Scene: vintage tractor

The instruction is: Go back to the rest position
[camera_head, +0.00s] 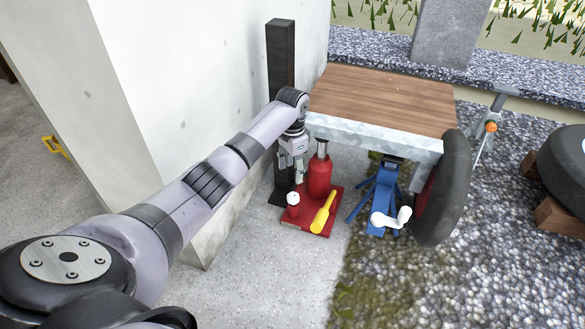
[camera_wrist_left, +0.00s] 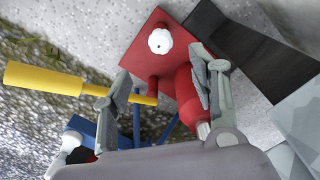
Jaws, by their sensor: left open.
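My left arm reaches from the lower left across the head view to the red jack beside the trailer. My left gripper (camera_head: 299,172) hangs beside the jack's red cylinder (camera_head: 319,176), above its red base plate (camera_head: 332,206). In the left wrist view the two fingers (camera_wrist_left: 160,70) are spread apart, with the base plate (camera_wrist_left: 150,45) and the red cylinder (camera_wrist_left: 187,98) beyond them. I see nothing held between the fingers. Whether the right finger touches the cylinder, I cannot tell. My right gripper is not in view.
A yellow handle (camera_head: 323,213) and white knob (camera_head: 293,198) belong to the red jack. A blue stand (camera_head: 381,197) with a white crank is to its right. The trailer's wooden bed (camera_head: 385,98), a black post (camera_head: 281,60) and a concrete wall (camera_head: 190,80) closely surround the gripper.

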